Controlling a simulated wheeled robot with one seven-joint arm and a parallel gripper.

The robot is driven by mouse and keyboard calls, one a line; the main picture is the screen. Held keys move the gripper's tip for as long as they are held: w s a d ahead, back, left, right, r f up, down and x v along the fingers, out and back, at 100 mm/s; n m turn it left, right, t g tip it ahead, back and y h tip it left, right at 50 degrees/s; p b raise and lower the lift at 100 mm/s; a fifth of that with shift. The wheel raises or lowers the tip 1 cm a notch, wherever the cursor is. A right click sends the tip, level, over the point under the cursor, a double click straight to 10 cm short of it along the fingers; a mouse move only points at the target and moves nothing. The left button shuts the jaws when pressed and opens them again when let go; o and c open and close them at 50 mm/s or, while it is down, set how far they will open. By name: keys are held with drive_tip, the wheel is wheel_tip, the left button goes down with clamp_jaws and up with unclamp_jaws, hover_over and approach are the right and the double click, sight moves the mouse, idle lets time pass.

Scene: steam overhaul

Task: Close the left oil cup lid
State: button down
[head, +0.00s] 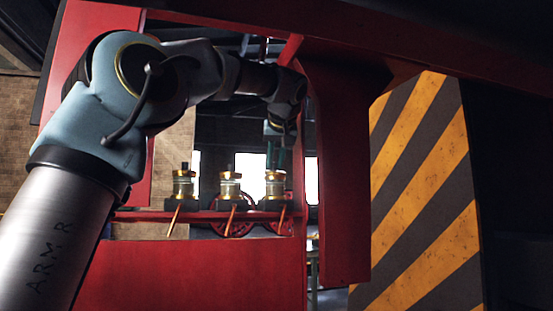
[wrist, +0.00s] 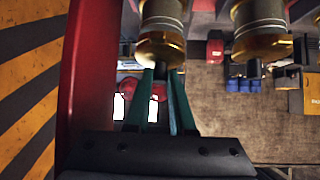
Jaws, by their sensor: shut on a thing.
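Three oil cups with brass caps and pale bodies stand in a row on a red ledge in the head view: left cup (head: 183,187), middle cup (head: 229,188) and right cup (head: 275,189). My gripper (head: 275,166) is over the right one, pointing down. In the wrist view, which looks upside down, my gripper's teal fingers (wrist: 160,74) are closed around a small dark knob on that cup's brass lid (wrist: 161,49). The lid looks seated on the cup, but its exact fit is too small to tell. The neighbouring cup's brass lid (wrist: 262,47) also shows in the wrist view.
A red post (head: 340,190) stands just right of the cups. Beyond it is an orange-and-black striped panel (head: 425,200). Copper-coloured levers hang below the cups. The red ledge (head: 205,215) runs under them, and a red beam (head: 360,35) crosses above my arm.

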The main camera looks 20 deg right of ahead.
drive_tip(key=shift+w+f+g, duration=0.2)
drive_tip(key=shift+w+g, duration=0.05)
drive_tip(key=shift+g, duration=0.35)
drive_tip(key=shift+w+f+g, duration=0.15)
drive_tip(key=shift+w+g, duration=0.05)
drive_tip(key=shift+g, duration=0.4)
drive_tip(key=shift+y, duration=0.3)
drive_tip(key=c, duration=0.8)
unclamp_jaws()
drive_tip(key=shift+o, duration=0.2)
